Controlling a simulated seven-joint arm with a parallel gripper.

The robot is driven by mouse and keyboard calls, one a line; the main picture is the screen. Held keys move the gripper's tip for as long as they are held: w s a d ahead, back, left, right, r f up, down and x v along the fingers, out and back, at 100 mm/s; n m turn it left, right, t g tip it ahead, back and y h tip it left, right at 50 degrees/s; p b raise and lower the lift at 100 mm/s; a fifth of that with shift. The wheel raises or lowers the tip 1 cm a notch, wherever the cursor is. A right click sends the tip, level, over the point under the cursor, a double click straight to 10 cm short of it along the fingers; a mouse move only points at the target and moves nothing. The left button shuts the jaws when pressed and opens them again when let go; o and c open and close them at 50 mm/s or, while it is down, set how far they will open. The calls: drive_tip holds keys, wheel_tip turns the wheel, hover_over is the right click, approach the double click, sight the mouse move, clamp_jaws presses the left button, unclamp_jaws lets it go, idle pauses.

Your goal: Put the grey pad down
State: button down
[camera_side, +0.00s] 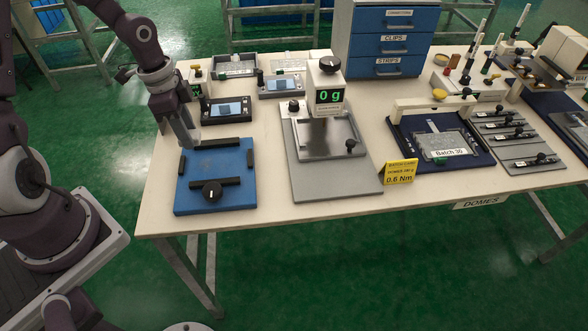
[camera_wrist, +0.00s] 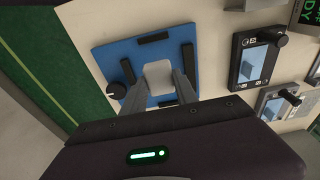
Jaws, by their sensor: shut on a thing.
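My gripper (camera_side: 186,138) hangs at the far left corner of a blue plate (camera_side: 242,188) that carries several black bars and a black knob (camera_side: 211,190). In the wrist view my gripper (camera_wrist: 159,76) has its two grey fingers on either side of a small pale grey pad (camera_wrist: 159,86) and is shut on it. Behind the pad lies the blue plate (camera_wrist: 108,60), with black bars beyond and to either side. The pad appears to be over the plate; I cannot tell whether it touches it. In the side view the fingers largely hide the pad.
Farther right are a yellow card (camera_side: 400,172) and a "Batch 30" tray (camera_side: 402,160). Blue drawers (camera_side: 393,44) stand at the back.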

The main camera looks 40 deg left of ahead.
drive_tip(key=w+d, duration=1)
drive_tip(key=w, duration=0.1)
approach(329, 183)
drive_tip(key=f, duration=0.6)
drive_tip(key=shift+w+d+f, duration=0.1)
drive_tip(key=shift+w+d, duration=0.1)
drive_tip(key=shift+d, duration=0.15)
drive_tip(key=shift+f, duration=0.2)
drive_tip(key=c, duration=0.9)
unclamp_jaws()
drive_tip(key=shift+c, duration=0.2)
drive_tip(key=shift+r, duration=0.1)
